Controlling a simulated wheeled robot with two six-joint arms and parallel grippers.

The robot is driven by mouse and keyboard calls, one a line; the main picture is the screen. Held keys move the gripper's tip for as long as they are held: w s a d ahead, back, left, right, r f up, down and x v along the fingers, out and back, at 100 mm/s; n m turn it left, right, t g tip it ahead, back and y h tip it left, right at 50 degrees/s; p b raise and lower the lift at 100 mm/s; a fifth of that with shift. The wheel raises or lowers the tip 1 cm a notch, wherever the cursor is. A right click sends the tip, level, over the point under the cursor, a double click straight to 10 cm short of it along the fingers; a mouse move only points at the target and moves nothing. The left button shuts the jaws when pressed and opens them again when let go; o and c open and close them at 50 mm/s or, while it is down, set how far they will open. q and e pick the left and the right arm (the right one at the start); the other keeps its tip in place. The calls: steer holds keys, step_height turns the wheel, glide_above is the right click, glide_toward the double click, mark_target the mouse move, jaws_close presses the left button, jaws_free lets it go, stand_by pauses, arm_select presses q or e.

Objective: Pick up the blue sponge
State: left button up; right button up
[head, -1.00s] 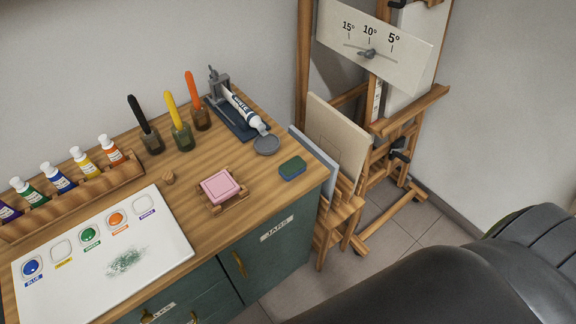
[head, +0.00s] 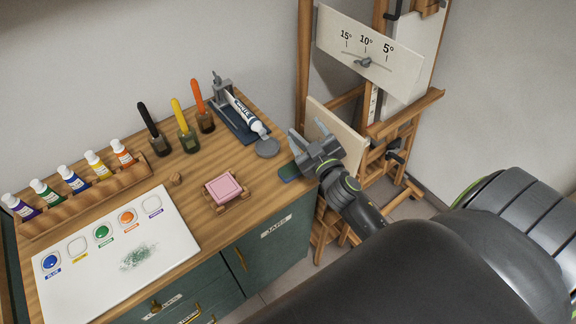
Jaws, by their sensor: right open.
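The blue sponge (head: 288,173) lies near the right end of the wooden cabinet top; it has a green side, and my right gripper hides part of it. My right gripper (head: 296,148) is open and reaches in from the right, over or just beside the sponge. Its fingers point left toward the cabinet top. I cannot tell whether they touch the sponge. My left gripper is not in view.
A pink block on a small wooden stand (head: 223,188) is left of the sponge. A grey round lid (head: 267,148) and a white paint tube (head: 246,115) are behind it. Canvases (head: 337,135) and an easel (head: 402,125) stand close on the right.

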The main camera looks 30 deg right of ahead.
steer(key=w+a+r+n+t+y, duration=0.2)
steer(key=w+a+r+n+y, duration=0.3)
steer(key=a+r+n+y, duration=0.35)
steer(key=a+f+n+g+y, duration=0.1)
steer(key=a+n+g+y, duration=0.3)
steer(key=n+y, duration=0.2)
steer(key=g+h, duration=1)
steer(key=g, duration=0.6)
glide_toward(292, 168)
steer(key=shift+n, duration=0.45)
steer(key=f+b, duration=0.2)
steer(key=b, duration=0.1)
steer(key=f+b, duration=0.2)
steer(key=b, duration=0.2)
steer(key=f+b, duration=0.2)
steer(key=b, duration=0.2)
steer(key=shift+s+a+f, duration=0.1)
steer(key=shift+s+a, duration=0.1)
steer(key=shift+a, duration=0.1)
steer(key=f, duration=0.3)
steer(key=shift+w+a+f+b, duration=0.15)
steer(key=shift+a+f+b, duration=0.05)
steer(key=shift+a+b, duration=0.15)
steer(key=c, duration=1)
